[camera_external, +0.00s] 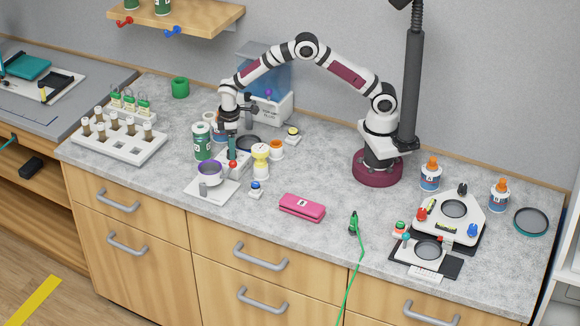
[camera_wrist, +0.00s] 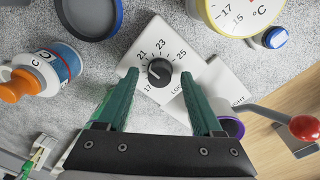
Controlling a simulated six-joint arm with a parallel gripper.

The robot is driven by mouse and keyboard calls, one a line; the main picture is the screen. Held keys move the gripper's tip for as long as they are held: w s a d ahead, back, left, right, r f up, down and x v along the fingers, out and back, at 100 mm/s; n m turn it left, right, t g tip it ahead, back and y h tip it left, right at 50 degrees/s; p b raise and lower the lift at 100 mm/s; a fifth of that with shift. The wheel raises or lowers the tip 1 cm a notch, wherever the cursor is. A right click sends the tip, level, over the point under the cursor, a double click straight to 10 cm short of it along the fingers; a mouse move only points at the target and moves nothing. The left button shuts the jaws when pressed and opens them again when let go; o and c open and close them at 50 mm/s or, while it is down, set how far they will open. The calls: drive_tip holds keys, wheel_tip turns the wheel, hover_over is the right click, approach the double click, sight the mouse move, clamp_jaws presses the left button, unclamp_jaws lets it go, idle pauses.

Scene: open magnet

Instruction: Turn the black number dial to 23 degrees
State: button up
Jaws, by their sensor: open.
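The black number dial (camera_wrist: 159,72) shows in the wrist view on a white plate (camera_wrist: 190,76) printed with 17, 19, 21, 23 and 25 around it. I cannot tell exactly which number its mark points to. My gripper (camera_wrist: 159,75) is open, with one green finger to the left of the dial and one to the right, apart from it in the picture. How far the fingertips are above the plate is unclear. In the external view my gripper (camera_external: 232,150) points down over the white device (camera_external: 233,160), and the dial is hidden or too small to make out.
A round yellow-rimmed °C gauge (camera_wrist: 250,10), a dark round dish (camera_wrist: 90,16) and an orange-capped bottle (camera_wrist: 45,72) surround the dial. A red-balled lever (camera_wrist: 304,127) and a purple-rimmed cup (camera_wrist: 231,127) are close on the right. A green-labelled jar (camera_external: 202,142) stands beside my gripper.

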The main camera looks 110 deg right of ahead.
drive_tip(key=shift+f, duration=0.35)
clamp_jaws()
drive_tip(key=shift+m, duration=0.4)
drive_tip(key=m, duration=0.4)
drive_tip(key=shift+m, duration=0.3)
drive_tip(key=m, duration=0.4)
drive_tip(key=shift+w, duration=0.1)
drive_tip(key=shift+m, duration=0.3)
